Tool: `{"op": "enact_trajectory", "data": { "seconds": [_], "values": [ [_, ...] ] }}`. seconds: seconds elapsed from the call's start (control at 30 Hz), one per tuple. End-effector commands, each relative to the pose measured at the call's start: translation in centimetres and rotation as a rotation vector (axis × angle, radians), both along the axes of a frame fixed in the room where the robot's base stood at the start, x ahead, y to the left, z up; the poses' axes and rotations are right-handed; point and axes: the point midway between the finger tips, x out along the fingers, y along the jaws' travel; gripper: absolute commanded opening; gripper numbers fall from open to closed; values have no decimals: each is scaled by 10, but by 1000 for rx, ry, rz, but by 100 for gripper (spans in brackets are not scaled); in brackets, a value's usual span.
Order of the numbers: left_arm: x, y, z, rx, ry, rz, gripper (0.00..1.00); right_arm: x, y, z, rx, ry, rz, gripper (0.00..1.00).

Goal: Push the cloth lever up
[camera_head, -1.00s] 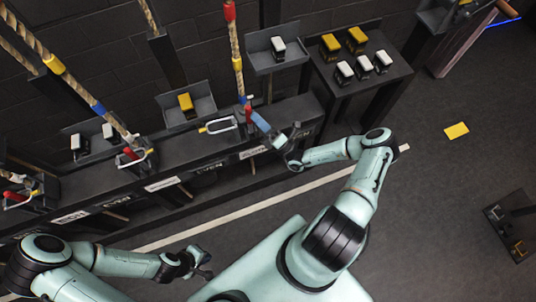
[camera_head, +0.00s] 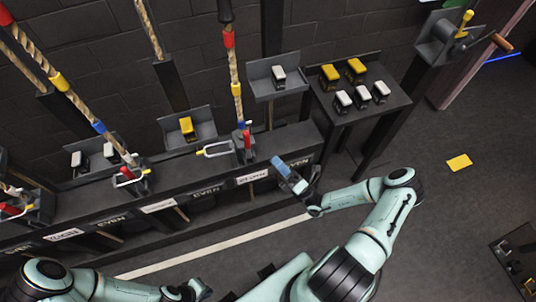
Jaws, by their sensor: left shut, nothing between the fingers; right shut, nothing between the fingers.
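The rightmost rope lock holds a short red lever (camera_head: 247,140), upright beside its rope (camera_head: 236,75). A white wire loop (camera_head: 217,150) with a yellow end sticks out left of it. A white label (camera_head: 252,177) sits on the rail below, its lettering too small to read surely, so I cannot confirm this is the cloth lever. My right gripper (camera_head: 282,167), with blue tips, is shut and empty, below and right of the red lever, apart from it. My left gripper (camera_head: 201,289) is shut and empty at the bottom edge, far from the locks.
More rope locks with red levers, such as this one (camera_head: 127,173), line the rail (camera_head: 190,185) to the left. A dark table (camera_head: 375,125) with yellow and white blocks stands right. A wall box (camera_head: 440,45) is at the upper right.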

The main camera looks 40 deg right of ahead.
Motion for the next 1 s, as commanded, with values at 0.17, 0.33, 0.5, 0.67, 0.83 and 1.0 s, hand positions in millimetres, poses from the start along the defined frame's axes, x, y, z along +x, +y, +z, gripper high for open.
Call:
{"op": "enact_trajectory", "data": {
  "seconds": [0.17,0.33,0.5,0.67,0.83,1.0],
  "values": [
    [-5,0,-7,0,6,0,0,-29,-6,-1,-2,2,0,0],
    [-7,0,-9,1,7,1,0,-40,-8,0,-1,0,1,0],
    [-7,0,-9,0,7,1,0,-42,-9,1,0,-1,2,0],
    [-7,0,-9,0,7,1,0,-41,-8,1,-1,-1,1,0],
    [-7,0,-9,0,7,1,0,-41,-8,1,0,-1,2,0],
    [-7,0,-9,0,7,1,0,-41,-2,0,-13,4,20,0]
  ]
}}
